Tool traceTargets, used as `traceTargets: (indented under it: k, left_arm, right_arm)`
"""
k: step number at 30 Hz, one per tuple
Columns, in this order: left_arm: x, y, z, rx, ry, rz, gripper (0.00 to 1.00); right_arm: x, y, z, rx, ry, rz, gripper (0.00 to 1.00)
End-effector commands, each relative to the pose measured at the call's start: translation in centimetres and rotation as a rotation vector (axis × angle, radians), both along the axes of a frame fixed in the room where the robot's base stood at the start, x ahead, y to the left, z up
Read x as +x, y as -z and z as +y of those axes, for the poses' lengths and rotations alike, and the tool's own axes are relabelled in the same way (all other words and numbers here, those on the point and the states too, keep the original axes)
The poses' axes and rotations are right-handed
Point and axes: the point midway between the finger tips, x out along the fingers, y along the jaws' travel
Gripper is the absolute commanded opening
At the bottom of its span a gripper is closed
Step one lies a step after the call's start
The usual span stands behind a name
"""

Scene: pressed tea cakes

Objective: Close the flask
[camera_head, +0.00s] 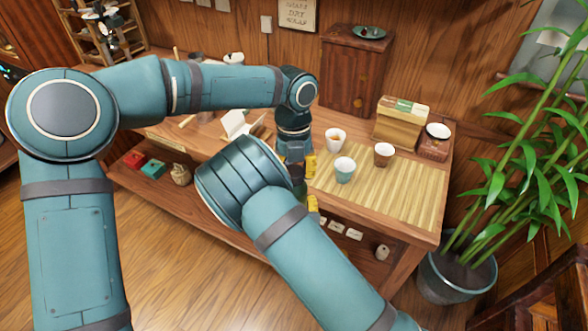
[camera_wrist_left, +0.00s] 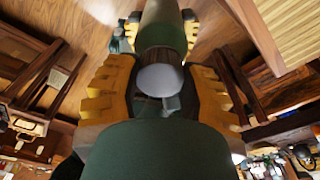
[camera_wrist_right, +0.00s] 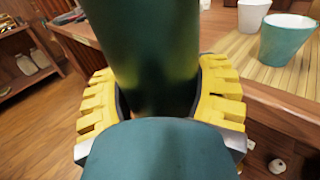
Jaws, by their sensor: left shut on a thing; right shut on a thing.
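The dark green flask (camera_wrist_right: 155,45) stands between the fingers of my right gripper (camera_wrist_right: 160,105), which is shut on its body. In the head view the flask (camera_head: 299,184) shows only as a dark strip, mostly hidden by my arms. My left gripper (camera_head: 296,160) is above my right gripper (camera_head: 311,200), at the table's front edge. In the left wrist view my left gripper (camera_wrist_left: 155,85) is shut around a rounded grey lid (camera_wrist_left: 160,79) in line with the flask body (camera_wrist_left: 162,25). I cannot tell whether lid and flask touch.
Three cups, white (camera_head: 335,138), green (camera_head: 344,168) and brown (camera_head: 383,154), stand on the bamboo mat (camera_head: 400,193) right of my grippers. A box (camera_head: 401,122) and a wooden cabinet (camera_head: 354,75) stand behind. A potted bamboo (camera_head: 456,280) is at the right.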

Motion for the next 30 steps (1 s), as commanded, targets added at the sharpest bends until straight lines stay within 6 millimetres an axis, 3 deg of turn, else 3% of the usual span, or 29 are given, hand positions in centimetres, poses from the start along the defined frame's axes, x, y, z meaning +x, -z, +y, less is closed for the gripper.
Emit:
traceTargets:
  k: [15,21,30]
  left_arm:
    - [-0.28,0.52,-0.26,-0.006,0.91,0.014,0.35]
    - [-0.24,0.3,-0.24,-0.008,1.058,0.007,0.35]
    - [-0.03,-0.05,-0.14,-0.005,1.098,-0.005,0.33]
  right_arm:
    - [0.0,-0.08,0.02,0.001,-0.001,-0.003,0.0]
    - [0.02,-0.1,0.07,0.001,-0.002,-0.003,0.0]
    - [-0.01,-0.06,0.09,-0.001,-0.002,-0.002,0.0]
